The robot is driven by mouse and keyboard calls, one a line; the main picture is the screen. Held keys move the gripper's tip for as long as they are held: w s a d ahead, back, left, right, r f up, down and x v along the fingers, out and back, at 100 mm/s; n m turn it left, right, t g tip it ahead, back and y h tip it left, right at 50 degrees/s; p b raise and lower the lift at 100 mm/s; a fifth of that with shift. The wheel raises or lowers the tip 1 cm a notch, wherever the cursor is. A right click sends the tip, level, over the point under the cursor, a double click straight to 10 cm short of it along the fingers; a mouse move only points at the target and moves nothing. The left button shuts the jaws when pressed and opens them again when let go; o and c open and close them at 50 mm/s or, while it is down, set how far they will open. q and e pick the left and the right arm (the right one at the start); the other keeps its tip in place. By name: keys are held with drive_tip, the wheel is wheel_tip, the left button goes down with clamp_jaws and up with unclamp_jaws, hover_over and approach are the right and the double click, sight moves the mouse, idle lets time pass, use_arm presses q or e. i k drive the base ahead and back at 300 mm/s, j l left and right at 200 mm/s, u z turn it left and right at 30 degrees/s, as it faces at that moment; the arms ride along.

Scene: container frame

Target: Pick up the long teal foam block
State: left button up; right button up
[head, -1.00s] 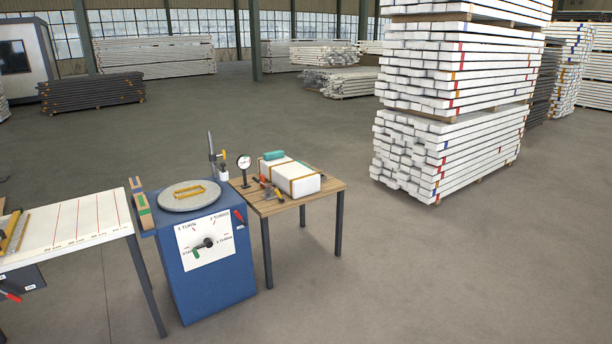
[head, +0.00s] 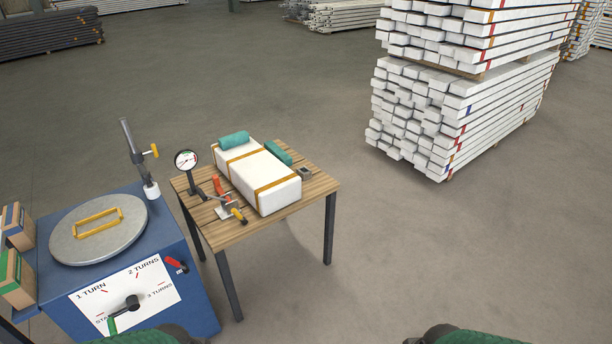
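Two teal blocks show at the wooden table (head: 240,232). One teal block (head: 234,140) sits at the far left end of a white block with two orange straps (head: 262,180). The other teal block (head: 278,152) lies along the far right side of the white block, which partly hides it. I cannot tell for certain which of the two is the long one. Only dark and green parts of my own body show at the bottom edge. Neither gripper's fingers are in view.
A dial gauge (head: 186,160) and red and orange-handled clamps (head: 222,190) crowd the table's left side. A blue cabinet (head: 150,255) with a round plate (head: 98,228) and crank stands to its left. A white timber stack (head: 450,105) stands behind right. Floor right of the table is clear.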

sight(270, 147)
drive_tip(key=i+u, duration=0.1)
drive_tip(key=i, duration=0.4)
drive_tip(key=i+l+u, duration=0.15)
drive_tip(key=i, duration=0.35)
drive_tip(key=i+z, duration=0.2)
drive_tip(key=i, duration=0.25)
drive_tip(key=i+z, duration=0.25)
drive_tip(key=i, duration=0.2)
drive_tip(key=i+j+z, duration=0.2)
drive_tip(key=i, duration=0.25)
drive_tip(key=i+j+z, duration=0.2)
drive_tip(key=i, duration=0.2)
drive_tip(key=i+j+z, duration=0.25)
drive_tip(key=i, duration=0.2)
